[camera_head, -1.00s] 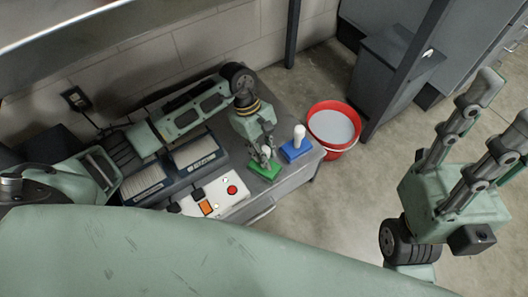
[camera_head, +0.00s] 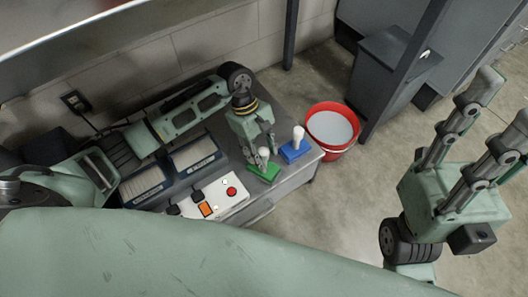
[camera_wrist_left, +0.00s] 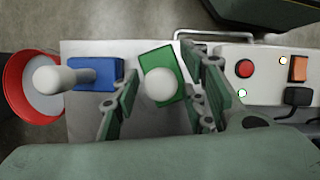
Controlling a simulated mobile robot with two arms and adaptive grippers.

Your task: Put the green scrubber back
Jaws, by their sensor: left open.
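The green scrubber (camera_head: 264,173) has a green base and a pale round-topped handle and stands on the grey bench top (camera_head: 283,184). It also shows in the left wrist view (camera_wrist_left: 153,60), where its white knob faces the camera. My left gripper (camera_head: 260,152) points down over it, open. In the left wrist view its two fingers (camera_wrist_left: 163,103) are on either side of the scrubber's knob, apart from it. My right gripper (camera_head: 505,104) is open and empty, raised over the floor at the right of the head view.
A blue scrubber (camera_head: 291,153) with a white handle stands right beside the green one. A red bucket (camera_head: 314,139) of pale liquid is past the bench's right end. A control box (camera_head: 236,202) with a red button and a two-slot unit (camera_head: 172,190) are to the left.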

